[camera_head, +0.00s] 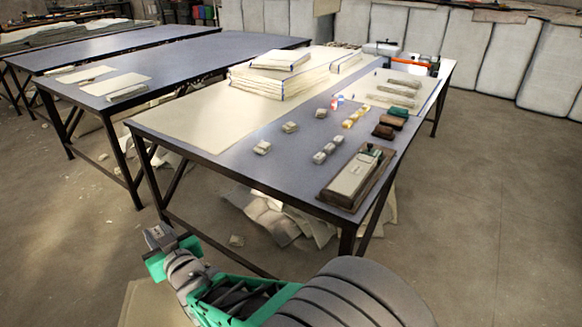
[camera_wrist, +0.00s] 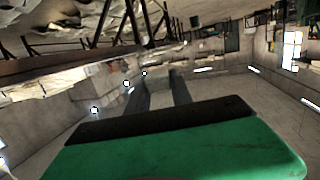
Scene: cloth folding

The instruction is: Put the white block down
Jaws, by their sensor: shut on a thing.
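My gripper (camera_head: 160,237) is at the lower left in the head view, in front of the near table (camera_head: 210,152) and below the level of its top. In the wrist view my gripper (camera_wrist: 160,92) is shut on a pale block, the white block (camera_wrist: 157,82), which shows grey in shade between the two fingers. In the head view the block cannot be told clearly from the fingertips. The gripper is clear of the table, over the floor.
Several small pale blocks (camera_head: 262,147) lie spread on the table. A stack of cream cloth sheets (camera_head: 270,82) stands further back. A brown tray (camera_head: 335,195) with a pale board lies at the near right corner. Crumpled cloth (camera_head: 265,220) lies beneath the table.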

